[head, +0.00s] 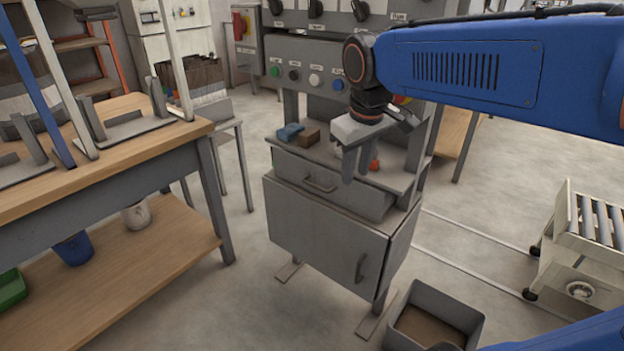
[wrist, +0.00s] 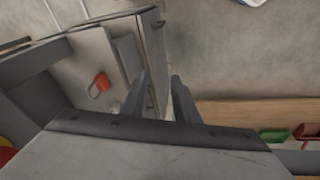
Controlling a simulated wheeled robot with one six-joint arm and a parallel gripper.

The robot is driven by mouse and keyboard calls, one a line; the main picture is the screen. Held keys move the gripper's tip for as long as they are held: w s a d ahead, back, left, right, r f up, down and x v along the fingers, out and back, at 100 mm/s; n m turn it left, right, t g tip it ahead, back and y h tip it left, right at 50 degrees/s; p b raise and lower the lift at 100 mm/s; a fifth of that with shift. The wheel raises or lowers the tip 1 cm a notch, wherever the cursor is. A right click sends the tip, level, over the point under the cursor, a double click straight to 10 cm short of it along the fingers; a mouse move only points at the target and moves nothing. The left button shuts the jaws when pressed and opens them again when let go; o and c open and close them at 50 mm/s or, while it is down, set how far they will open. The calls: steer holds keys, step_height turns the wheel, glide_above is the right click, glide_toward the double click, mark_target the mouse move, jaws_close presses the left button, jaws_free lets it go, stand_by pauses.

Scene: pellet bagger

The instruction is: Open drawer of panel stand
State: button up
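The grey panel stand (head: 325,235) is in the middle of the head view. Its drawer (head: 345,200) is below the small worktop and looks shut, with a bar handle (head: 320,184) on the front. Below it is a cabinet door with its own handle (head: 361,267). My gripper (head: 355,175) points down in front of the worktop, to the right of the drawer handle in the picture. In the wrist view, its two fingers (wrist: 160,90) are apart with nothing between them. The stand is on the left there, and I cannot make out the drawer handle.
On the worktop are an orange item (wrist: 101,84), a blue item (head: 290,132) and a brown block (head: 308,137). A wooden workbench (head: 95,150) stands at left. An open grey bin (head: 465,325) is on the floor at front right, and a roller cart (head: 590,240) stands at right.

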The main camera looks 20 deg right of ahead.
mark_target(314, 185)
steer(key=w+a+r+n+g, duration=0.1)
steer(key=w+a, duration=0.1)
steer(key=w, duration=0.3)
steer(key=w+a+r+n+h, duration=0.1)
steer(key=w+a, duration=0.1)
steer(key=w, duration=0.4)
steer(key=w+a+r+n+g, duration=0.1)
steer(key=w+a+n, duration=0.15)
steer(key=w, duration=0.25)
steer(key=shift+m, duration=0.45)
steer(key=f, duration=0.5)
steer(key=w+d+f, duration=0.1)
steer(key=f, duration=0.5)
steer(key=w+d+f, duration=0.1)
steer(key=f, duration=0.5)
steer(key=shift+w+d+f, duration=0.1)
steer(key=shift+w+d, duration=0.05)
jaws_close()
